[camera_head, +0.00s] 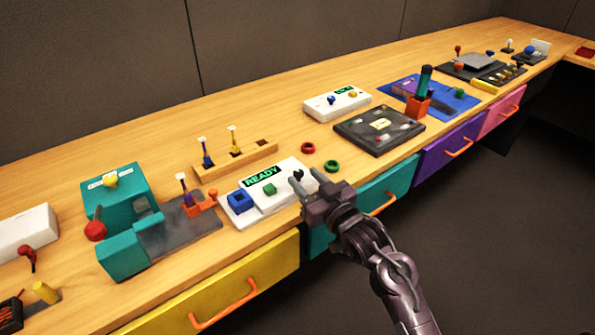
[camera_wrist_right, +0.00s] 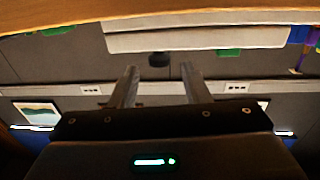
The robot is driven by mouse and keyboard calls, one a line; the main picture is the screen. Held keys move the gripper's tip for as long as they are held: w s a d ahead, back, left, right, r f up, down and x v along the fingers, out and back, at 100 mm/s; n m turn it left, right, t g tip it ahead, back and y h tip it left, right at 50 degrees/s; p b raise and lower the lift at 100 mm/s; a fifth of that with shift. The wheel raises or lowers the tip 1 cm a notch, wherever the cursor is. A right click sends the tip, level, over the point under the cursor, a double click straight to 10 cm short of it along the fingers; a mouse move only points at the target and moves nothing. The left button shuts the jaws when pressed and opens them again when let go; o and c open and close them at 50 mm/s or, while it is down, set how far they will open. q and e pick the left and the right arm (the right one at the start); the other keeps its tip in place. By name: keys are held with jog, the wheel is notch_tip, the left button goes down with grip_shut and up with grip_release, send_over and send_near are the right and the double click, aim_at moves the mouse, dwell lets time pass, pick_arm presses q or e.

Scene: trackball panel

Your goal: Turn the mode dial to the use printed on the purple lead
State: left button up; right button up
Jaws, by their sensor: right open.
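My right gripper (camera_head: 308,182) is open at the front edge of a white panel (camera_head: 283,207) with a green READY display. A small black knob (camera_head: 298,175) on this panel is by its fingertips, partly hidden. In the right wrist view, a dark knob (camera_wrist_right: 160,59) sits beyond and between the open fingers (camera_wrist_right: 158,72), apart from them. The purple lead (camera_head: 184,188) stands upright with a white tag, by an orange holder; its print is too small to read. A yellow knob (camera_head: 110,181) sits on a teal machine (camera_head: 118,205). I cannot tell which knob is the mode dial.
The white panel also bears a blue square part (camera_head: 238,202) and a green button (camera_head: 270,189). A wooden rack (camera_head: 262,153) holds blue and yellow leads behind it. Red (camera_head: 308,148) and green (camera_head: 332,166) rings lie nearby. A black panel (camera_head: 365,140) stands farther right.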

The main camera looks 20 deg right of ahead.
aim_at(300, 173)
jog(key=shift+x, duration=1.9)
jog(key=shift+f, duration=0.15)
grip_shut()
